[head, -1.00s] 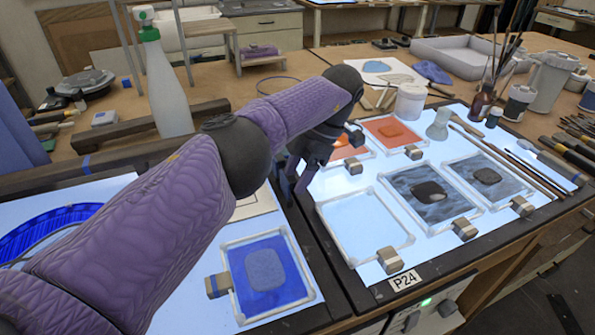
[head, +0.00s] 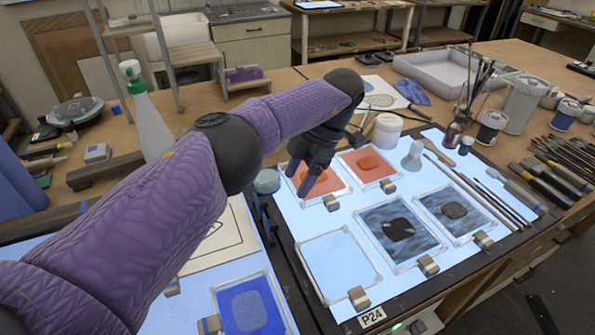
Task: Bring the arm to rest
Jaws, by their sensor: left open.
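My left arm, in a purple quilted sleeve with dark joints, reaches in from the left across the bench in the head view. Its dark gripper (head: 305,188) hangs down over the left edge of the lit panel (head: 300,222), in front of the left orange glass tile (head: 328,184). The jaws are open, with nothing seen between them. The gripper hides part of that tile. I cannot tell how high it is above the panel. My right gripper is not in view.
The panel also holds a second orange tile (head: 369,165), a pale blue tile (head: 338,267), two dark grey tiles and small blocks. A spray bottle (head: 150,122) stands behind the arm. A white jar (head: 387,132) and a jar of brushes (head: 453,134) stand behind the panel.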

